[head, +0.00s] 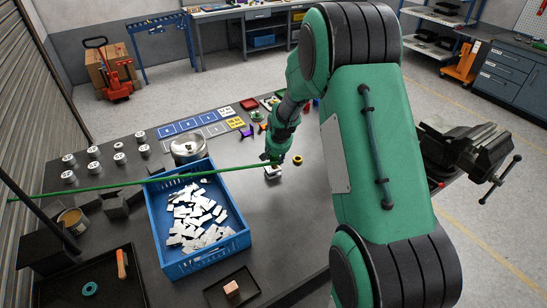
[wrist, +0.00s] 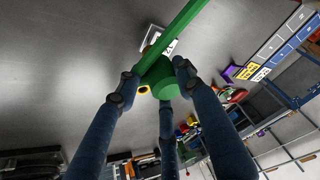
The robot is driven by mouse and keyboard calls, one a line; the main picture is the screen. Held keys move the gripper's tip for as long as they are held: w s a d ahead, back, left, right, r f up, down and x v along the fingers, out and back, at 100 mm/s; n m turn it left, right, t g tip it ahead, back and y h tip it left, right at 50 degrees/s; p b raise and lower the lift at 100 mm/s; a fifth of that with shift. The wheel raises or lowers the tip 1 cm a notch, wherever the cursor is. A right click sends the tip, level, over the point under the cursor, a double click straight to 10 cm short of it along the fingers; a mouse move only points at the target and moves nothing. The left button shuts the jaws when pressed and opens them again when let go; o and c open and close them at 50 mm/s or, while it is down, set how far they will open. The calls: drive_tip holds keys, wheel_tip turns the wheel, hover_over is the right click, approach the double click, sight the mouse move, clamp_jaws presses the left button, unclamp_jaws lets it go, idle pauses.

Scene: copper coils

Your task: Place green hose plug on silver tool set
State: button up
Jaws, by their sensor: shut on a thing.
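My gripper (head: 270,157) is shut on the green hose plug, held above the dark table. In the wrist view the fingers (wrist: 155,80) close around the plug's round green body (wrist: 163,82). A long straight green rod (head: 140,182) runs from the grip far to the left in the head view; in the wrist view it (wrist: 185,22) reaches toward the top right. A small silver-and-white item (head: 273,173) is on the table just below the gripper, partly hidden; it also shows behind the plug in the wrist view (wrist: 153,37). I cannot tell surely whether it is the silver tool set.
A blue crate (head: 192,264) of white pieces stands under the green rod. A silver pot (head: 187,148), several white-topped cylinders and blue, grey and yellow cards lie behind. A small yellow ring (head: 297,160) is right of the gripper. A black tray (head: 248,300) is at the front.

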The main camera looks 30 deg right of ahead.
drive_tip(key=shift+w+d+f, duration=0.1)
drive_tip(key=shift+w+d, duration=0.2)
drive_tip(key=shift+w, duration=0.6)
drive_tip(key=shift+w+d+f, duration=0.1)
drive_tip(key=shift+w+d, duration=0.2)
drive_tip(key=shift+w, duration=0.55)
drive_tip(key=shift+w, duration=0.1)
drive_tip(key=shift+w+d, duration=0.15)
drive_tip(key=shift+w, duration=0.1)
drive_tip(key=shift+f+b, duration=0.65)
drive_tip(key=shift+f, duration=1.1)
drive_tip(key=shift+f, duration=0.1)
drive_tip(key=o, duration=1.3)
drive_tip(key=shift+c, duration=0.2)
